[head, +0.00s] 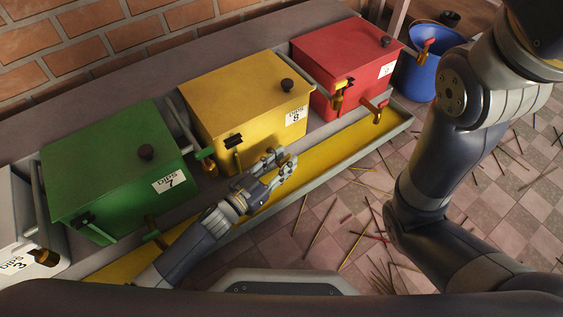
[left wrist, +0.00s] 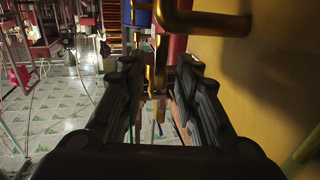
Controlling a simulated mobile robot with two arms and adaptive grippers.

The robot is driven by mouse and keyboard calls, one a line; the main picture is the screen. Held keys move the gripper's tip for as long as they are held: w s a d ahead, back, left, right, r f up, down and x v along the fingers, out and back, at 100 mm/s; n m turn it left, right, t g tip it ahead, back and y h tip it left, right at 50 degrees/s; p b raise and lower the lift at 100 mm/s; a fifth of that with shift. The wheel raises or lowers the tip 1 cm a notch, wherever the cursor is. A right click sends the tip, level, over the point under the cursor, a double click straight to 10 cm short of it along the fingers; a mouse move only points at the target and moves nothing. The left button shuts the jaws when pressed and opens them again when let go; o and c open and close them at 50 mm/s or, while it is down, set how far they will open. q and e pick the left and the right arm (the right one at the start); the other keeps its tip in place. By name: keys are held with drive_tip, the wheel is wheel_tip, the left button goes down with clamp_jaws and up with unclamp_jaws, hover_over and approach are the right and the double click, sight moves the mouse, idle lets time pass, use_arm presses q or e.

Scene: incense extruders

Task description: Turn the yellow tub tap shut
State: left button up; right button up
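The yellow tub (head: 225,92) stands in the middle of the row and carries a label with an 8. My left gripper (head: 287,166) is low at the tub's front, over the trough, and hides its tap in the head view. In the left wrist view, a brass tap pipe (left wrist: 205,20) runs beside the yellow wall (left wrist: 275,75), and a brass part (left wrist: 160,62) hangs down between my fingers. The left fingers (left wrist: 158,100) are apart on either side of it; contact is not clear. The tap's handle position cannot be told. My right gripper is out of view.
The green tub (head: 100,165) stands to the left and the red tub (head: 335,50) to the right, with its tap (head: 376,110) sticking out. A yellow-floored trough (head: 345,140) runs along the front. A blue bucket (head: 420,78) stands at right. Sticks litter the tiles.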

use_arm(q)
clamp_jaws()
drive_tip(key=shift+w+r+m+g+h+p, duration=0.1)
drive_tip(key=shift+r+m+g+h+p, duration=0.05)
drive_tip(key=shift+m+g+h+p, duration=0.4)
drive_tip(key=shift+a+m+g+h, duration=0.1)
drive_tip(key=shift+m+g+h, duration=0.75)
drive_tip(key=shift+g+h, duration=0.15)
